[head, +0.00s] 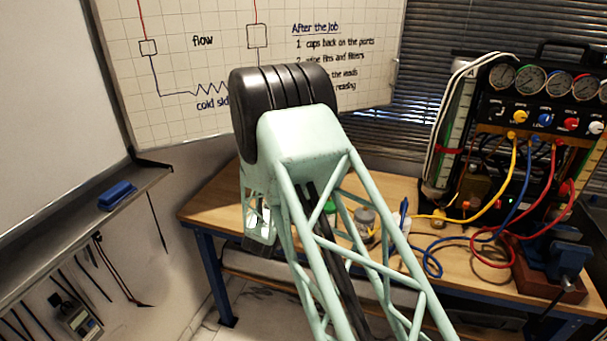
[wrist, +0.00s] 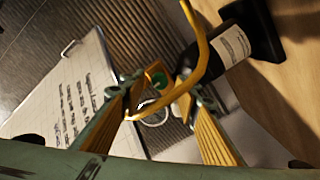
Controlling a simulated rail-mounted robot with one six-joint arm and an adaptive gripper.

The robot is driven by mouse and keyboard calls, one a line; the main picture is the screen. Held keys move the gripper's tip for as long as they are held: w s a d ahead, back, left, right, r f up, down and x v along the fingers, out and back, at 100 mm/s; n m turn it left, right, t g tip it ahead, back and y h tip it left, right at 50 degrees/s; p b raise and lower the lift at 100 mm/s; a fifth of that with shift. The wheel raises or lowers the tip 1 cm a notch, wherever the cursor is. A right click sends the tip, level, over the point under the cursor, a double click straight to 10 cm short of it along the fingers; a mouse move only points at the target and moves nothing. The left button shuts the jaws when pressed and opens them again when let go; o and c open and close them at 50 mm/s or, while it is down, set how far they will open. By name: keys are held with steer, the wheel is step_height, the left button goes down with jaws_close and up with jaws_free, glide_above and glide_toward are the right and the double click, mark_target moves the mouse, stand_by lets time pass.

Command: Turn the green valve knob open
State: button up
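In the wrist view a small green round patch with an orange-brown edge (wrist: 157,78) shows just beyond the fingertips; it may be the green valve knob, but it is small and blurred. My gripper (wrist: 163,92) is open, its two yellowish fingers apart with a gap between them. A yellow curved hose (wrist: 206,50) crosses the view by the fingertips; whether it touches them I cannot tell. In the head view a green item (head: 329,206) on the bench is mostly hidden behind my arm. My gripper is not clearly visible there.
A gauge panel (head: 541,107) with yellow, blue, red and white knobs stands at the right of the wooden bench (head: 207,203). Coloured hoses (head: 433,262) loop over the bench. A vise (head: 556,262) sits at its right end. A labelled dark cylinder (wrist: 234,45) is near in the wrist view.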

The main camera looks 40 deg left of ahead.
steer(key=v, duration=1)
steer(key=shift+s+d, duration=0.2)
steer(key=shift+s, duration=0.1)
steer(key=shift+w+r, duration=0.1)
